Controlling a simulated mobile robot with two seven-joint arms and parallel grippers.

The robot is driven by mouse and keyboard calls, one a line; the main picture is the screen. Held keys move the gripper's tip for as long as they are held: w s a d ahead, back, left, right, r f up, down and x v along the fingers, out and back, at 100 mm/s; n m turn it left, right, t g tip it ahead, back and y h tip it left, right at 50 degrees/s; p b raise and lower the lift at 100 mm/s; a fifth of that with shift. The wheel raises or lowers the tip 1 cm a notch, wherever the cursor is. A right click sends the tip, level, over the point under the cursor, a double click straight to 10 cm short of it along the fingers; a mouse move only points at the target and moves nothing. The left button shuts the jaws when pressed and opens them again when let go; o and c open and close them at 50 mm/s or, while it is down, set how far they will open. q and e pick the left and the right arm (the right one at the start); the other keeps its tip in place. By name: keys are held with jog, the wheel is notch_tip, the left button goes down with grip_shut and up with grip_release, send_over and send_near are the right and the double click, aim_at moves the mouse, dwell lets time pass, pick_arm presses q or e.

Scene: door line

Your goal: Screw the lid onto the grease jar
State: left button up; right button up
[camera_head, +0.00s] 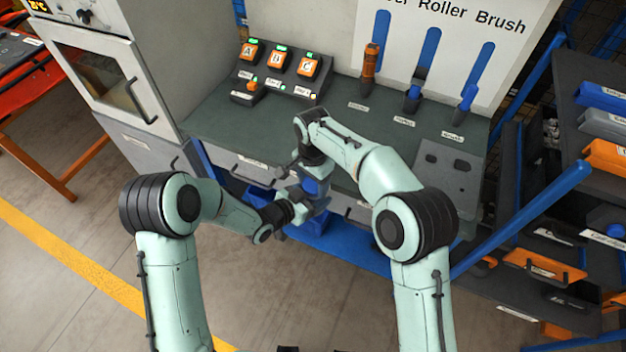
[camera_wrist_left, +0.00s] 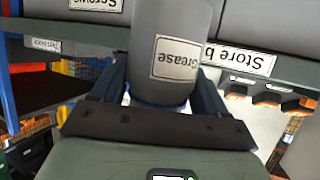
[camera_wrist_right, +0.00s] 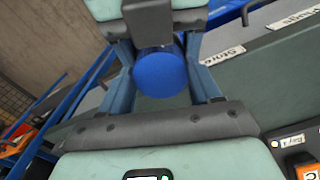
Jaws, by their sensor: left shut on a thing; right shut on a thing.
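The grey grease jar (camera_wrist_left: 176,40), with its white label, is between the fingers of my left gripper (camera_head: 309,206) in the left wrist view. That gripper is shut on it in front of the bench. My right gripper (camera_head: 311,181) is shut on the round blue lid (camera_wrist_right: 160,73), which shows between its fingers in the right wrist view. The right gripper is above the left one, pointing down, and the two are close together. The lid lies in line with the jar. The seam between them is hidden, so I cannot tell whether the thread is engaged.
Behind the grippers is the green workbench (camera_head: 215,112), with a button panel (camera_head: 281,70) and an orange-handled tool (camera_head: 370,62) at the back. A grey cabinet (camera_head: 105,75) stands left. Shelves with bins (camera_head: 606,160) and blue posts are right. Open floor lies front left.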

jog(key=shift+f, duration=0.55)
pick_arm(q)
jog(key=shift+r, duration=0.1)
grip_shut()
pick_arm(e)
jog(key=o, duration=1)
jog(key=shift+r, duration=2.25)
jog(key=shift+c, duration=0.4)
